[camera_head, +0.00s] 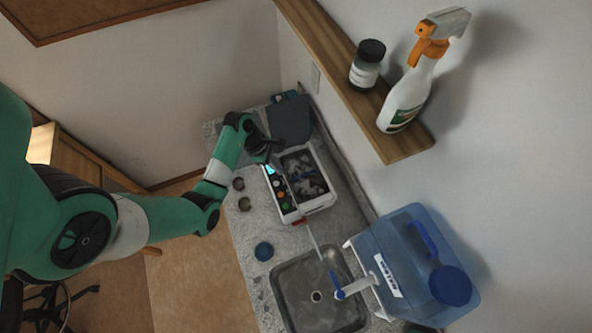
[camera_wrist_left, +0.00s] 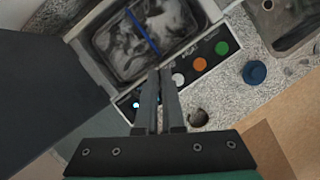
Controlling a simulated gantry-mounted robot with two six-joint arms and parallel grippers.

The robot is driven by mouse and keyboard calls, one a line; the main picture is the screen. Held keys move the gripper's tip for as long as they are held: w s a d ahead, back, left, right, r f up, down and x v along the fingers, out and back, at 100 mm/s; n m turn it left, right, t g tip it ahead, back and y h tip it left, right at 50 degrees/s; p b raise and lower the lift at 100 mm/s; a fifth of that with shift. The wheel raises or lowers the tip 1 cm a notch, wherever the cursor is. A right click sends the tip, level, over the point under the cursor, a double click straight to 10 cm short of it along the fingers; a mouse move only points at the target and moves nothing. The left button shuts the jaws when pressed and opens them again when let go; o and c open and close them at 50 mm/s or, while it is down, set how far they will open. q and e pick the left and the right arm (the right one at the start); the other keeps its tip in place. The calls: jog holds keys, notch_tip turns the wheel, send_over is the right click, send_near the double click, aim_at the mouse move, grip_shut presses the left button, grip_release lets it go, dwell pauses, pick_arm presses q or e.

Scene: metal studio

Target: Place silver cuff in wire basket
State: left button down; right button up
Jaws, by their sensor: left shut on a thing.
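One ring (camera_wrist_left: 198,118) shows in the left wrist view, right of my fingers. I cannot tell which is silver. The machine's open tank (camera_head: 305,172) holds dark, mottled contents; a blue bar (camera_wrist_left: 143,32) crosses it in the wrist view. I cannot clearly make out wire mesh. My left gripper (camera_head: 274,162) is over the machine's control-panel side, fingers (camera_wrist_left: 160,72) nearly together on something too hidden to identify. My right gripper is not in view.
A dark panel (camera_head: 290,122) stands behind the machine. A wall shelf (camera_head: 345,75) carries a spray bottle (camera_head: 408,97) and a jar (camera_head: 367,66).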

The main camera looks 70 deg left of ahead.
pick_arm(q)
send_over(295, 175)
notch_tip(295, 175, down, 6)
jog(key=shift+s+d+f+b, duration=0.1)
jog(key=shift+s+f+b, duration=0.1)
jog(key=shift+b, duration=0.15)
jog(key=shift+w+f, duration=0.2)
jog(key=shift+f, duration=0.1)
notch_tip(295, 175, down, 3)
jog(key=shift+r+b, duration=0.1)
jog(key=shift+b, duration=0.6)
jog(key=c, duration=1.5)
grip_release()
jog(key=shift+f, duration=0.2)
jog(key=shift+o, duration=0.9)
